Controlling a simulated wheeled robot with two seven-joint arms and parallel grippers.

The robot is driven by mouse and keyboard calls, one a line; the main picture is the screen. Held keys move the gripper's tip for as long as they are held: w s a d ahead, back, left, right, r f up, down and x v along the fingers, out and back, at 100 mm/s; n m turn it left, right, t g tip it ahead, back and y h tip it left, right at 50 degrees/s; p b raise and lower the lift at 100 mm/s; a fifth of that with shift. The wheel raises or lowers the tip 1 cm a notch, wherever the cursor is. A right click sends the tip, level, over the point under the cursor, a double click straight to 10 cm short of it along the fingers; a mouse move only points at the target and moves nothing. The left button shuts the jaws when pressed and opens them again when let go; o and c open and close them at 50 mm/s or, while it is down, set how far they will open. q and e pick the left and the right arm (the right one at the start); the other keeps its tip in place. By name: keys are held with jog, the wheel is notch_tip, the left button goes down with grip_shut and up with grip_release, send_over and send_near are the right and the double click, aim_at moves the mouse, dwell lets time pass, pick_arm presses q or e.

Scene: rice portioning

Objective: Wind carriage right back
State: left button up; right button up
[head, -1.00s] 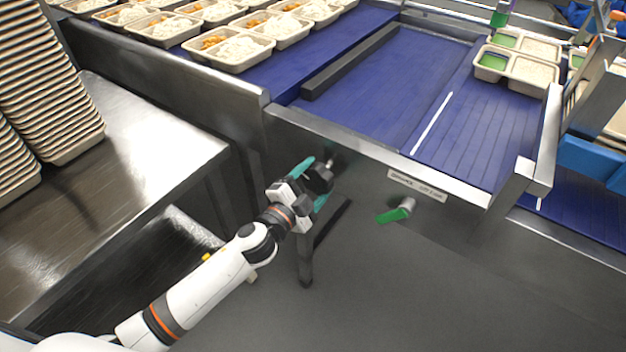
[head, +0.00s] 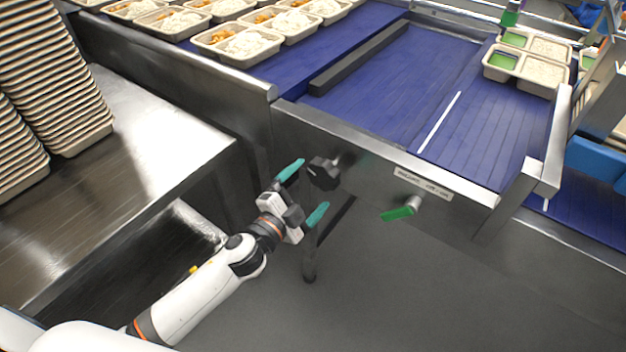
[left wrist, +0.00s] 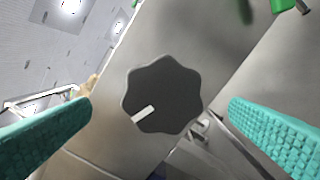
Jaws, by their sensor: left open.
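A black lobed knob (head: 324,173) sticks out on a short shaft from the metal side panel of the conveyor. In the left wrist view the knob (left wrist: 163,95) shows face-on, with a white mark toward its lower left. My left gripper (head: 304,187) is open, its two teal fingers apart, just short of the knob. In the left wrist view the fingers stand left and right of the knob without touching it. A dark bar (head: 354,72) lies across the blue belt, and a white line (head: 438,122) runs on the belt to its right. My right gripper is not in view.
A green-handled lever (head: 398,213) is on the same panel, right of the knob, below a label plate (head: 423,184). Filled trays (head: 238,60) stand on the belt at the back left. Stacked empty trays (head: 84,136) stand on the steel table (head: 150,150) at left.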

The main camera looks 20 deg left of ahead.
pick_arm(q)
jog(key=shift+v, duration=0.8)
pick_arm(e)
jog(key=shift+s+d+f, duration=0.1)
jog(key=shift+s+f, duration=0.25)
pick_arm(q)
jog(key=shift+f, duration=0.25)
notch_tip(320, 180, up, 6)
jog(key=p, duration=0.6)
jog(key=n+p, duration=0.4)
jog(key=n, duration=1.5)
send_near(320, 178)
jog(key=b+x, duration=0.2)
jog(key=x, duration=0.6)
jog(key=shift+w+d+f+b, duration=0.2)
jog(key=shift+w+b, duration=0.1)
jog(key=shift+w, duration=0.1)
jog(key=shift+x, duration=0.75)
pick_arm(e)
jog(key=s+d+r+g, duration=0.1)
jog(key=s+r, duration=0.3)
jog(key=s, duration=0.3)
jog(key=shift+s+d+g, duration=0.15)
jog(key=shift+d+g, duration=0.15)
